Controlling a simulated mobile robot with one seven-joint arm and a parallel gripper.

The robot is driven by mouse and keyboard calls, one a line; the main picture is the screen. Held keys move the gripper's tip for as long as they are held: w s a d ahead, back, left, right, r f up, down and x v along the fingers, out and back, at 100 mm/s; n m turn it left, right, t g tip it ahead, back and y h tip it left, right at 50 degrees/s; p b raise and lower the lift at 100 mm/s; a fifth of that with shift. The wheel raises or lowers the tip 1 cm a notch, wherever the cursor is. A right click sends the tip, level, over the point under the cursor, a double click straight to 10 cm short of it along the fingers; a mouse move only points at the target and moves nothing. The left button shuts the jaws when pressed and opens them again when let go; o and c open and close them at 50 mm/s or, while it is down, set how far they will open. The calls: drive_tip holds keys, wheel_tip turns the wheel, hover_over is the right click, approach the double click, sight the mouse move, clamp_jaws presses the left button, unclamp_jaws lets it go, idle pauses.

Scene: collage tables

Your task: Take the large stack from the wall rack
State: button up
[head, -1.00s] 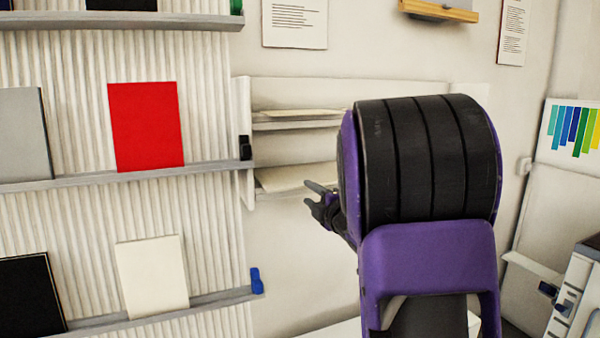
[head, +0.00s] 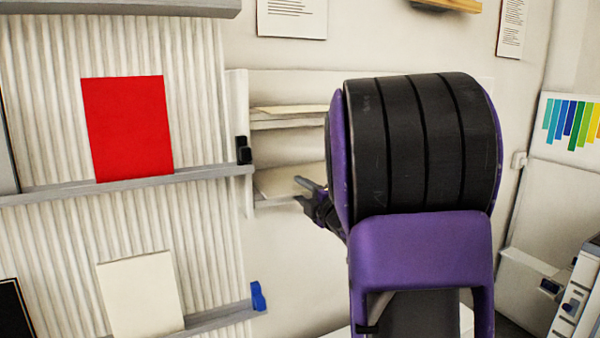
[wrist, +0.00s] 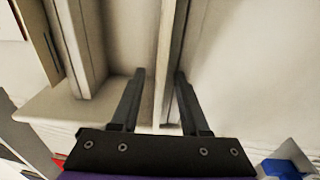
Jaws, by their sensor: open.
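The wall rack (head: 238,110) is a pale unit with two shelves in the head view. A cream paper stack (head: 290,109) lies on its upper shelf. Another cream stack (head: 275,182) lies on the lower shelf, partly hidden by my gripper and arm. I cannot tell which is larger. My gripper (head: 302,190) is at the lower shelf's front. In the wrist view my gripper (wrist: 160,72) is open, its dark fingers on either side of a thin pale edge (wrist: 166,50). I cannot tell whether that edge is stack or shelf, or whether the fingers touch it.
A ribbed panel (head: 205,120) stands left of the rack, with ledges holding a red board (head: 128,128) and a cream board (head: 141,295). A blue clip (head: 258,296) sits on the lower ledge's end. My arm covers the rack's right side.

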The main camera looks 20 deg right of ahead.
drive_tip(key=shift+w, duration=0.15)
clamp_jaws()
drive_tip(key=shift+r, duration=0.1)
idle(1.3)
